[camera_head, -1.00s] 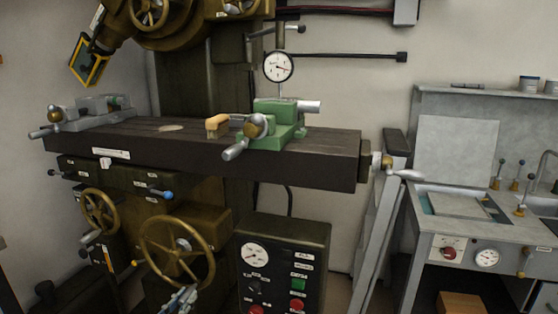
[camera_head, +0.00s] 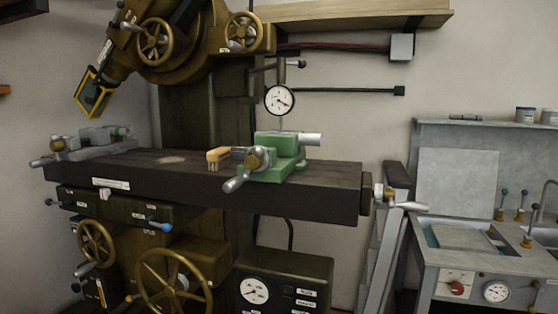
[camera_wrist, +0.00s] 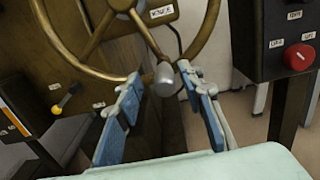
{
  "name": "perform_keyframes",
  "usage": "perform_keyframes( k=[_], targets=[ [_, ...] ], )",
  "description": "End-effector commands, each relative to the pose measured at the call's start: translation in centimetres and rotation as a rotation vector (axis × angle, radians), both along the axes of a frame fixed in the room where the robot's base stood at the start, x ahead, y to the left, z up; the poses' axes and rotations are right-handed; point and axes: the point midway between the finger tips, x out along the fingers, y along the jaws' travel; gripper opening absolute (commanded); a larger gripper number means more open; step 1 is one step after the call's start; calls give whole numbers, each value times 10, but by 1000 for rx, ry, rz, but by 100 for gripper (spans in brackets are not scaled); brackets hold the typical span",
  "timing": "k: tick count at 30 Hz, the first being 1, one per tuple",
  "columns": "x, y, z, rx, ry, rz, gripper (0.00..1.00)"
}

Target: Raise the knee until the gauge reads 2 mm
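The round white dial gauge (camera_head: 279,100) hangs above the green vise (camera_head: 277,158) in the head view. A large brass handwheel (camera_head: 143,276) is cut off at the bottom of the head view. In the wrist view a brass handwheel (camera_wrist: 92,70) with a grey handle knob (camera_wrist: 165,76) fills the upper left. My gripper (camera_wrist: 160,82) is open, its blue-padded fingers on either side of the knob. I cannot tell whether either finger touches it. The gripper is out of the head view.
The dark machine table (camera_head: 310,198) carries the vise, a brush (camera_head: 217,155) and a grey fixture (camera_head: 100,137). A control box (camera_head: 283,263) stands at the lower middle; its red button (camera_wrist: 299,57) shows in the wrist view. A grey bench (camera_head: 470,232) stands at right.

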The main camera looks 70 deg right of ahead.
Motion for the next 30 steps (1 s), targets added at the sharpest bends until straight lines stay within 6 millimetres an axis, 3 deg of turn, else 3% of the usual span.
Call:
perform_keyframes(
  k=[14, 30],
  targets=[
    [-3, 1, 2, -4, 0, -7, 41],
    [-9, 70, 2, -5, 0, -7, 41]
  ],
)
